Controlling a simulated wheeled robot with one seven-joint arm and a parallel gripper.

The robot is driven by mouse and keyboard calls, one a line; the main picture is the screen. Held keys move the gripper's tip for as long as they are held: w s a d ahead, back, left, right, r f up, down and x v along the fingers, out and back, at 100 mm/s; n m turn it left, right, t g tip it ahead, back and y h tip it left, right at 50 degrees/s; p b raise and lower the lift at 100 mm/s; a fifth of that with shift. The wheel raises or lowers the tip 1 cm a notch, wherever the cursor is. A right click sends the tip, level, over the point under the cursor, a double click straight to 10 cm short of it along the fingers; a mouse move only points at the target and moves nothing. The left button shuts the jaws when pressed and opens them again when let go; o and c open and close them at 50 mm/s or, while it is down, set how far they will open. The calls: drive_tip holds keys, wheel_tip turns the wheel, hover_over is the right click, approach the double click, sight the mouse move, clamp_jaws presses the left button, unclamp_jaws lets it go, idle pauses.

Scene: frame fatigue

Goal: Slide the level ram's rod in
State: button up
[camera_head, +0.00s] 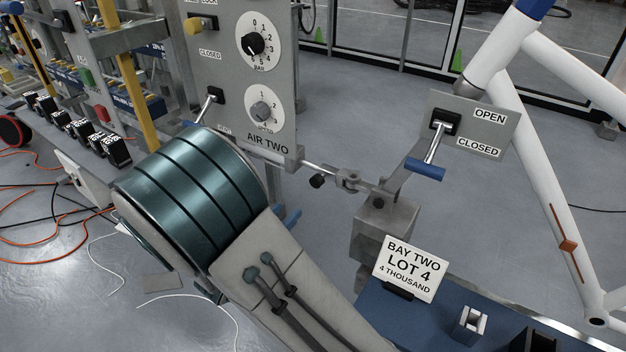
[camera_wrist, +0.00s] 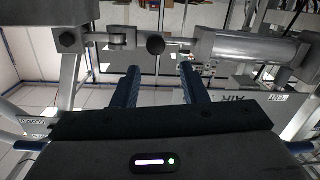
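The level ram's grey cylinder (camera_wrist: 245,47) lies across the right of the wrist view. Its thin bright rod (camera_wrist: 179,46) runs left from it, partly extended, to a fork joint (camera_wrist: 118,41). A round black knob (camera_wrist: 155,45) sits at the rod. In the head view the rod (camera_head: 322,168), knob (camera_head: 316,181) and fork joint (camera_head: 348,181) show right of the AIR TWO panel; my arm hides part of the ram. My gripper (camera_wrist: 158,70) is open and empty, blue fingers pointing towards the knob, which appears between the fingertips. I see no contact; the depth gap is unclear.
The AIR TWO panel (camera_head: 238,75) with dials stands behind my arm. An OPEN/CLOSED plate (camera_head: 483,128) with a blue-handled lever (camera_head: 425,170) stands right of the rod. Below are a grey block (camera_head: 384,218), a LOT 4 sign (camera_head: 410,268) and white frame tubes (camera_head: 545,190).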

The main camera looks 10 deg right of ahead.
sight(315, 184)
drive_tip(key=shift+h, duration=0.6)
drive_tip(key=b+x, duration=0.4)
drive_tip(key=x, duration=1)
drive_tip(key=shift+f, duration=0.1)
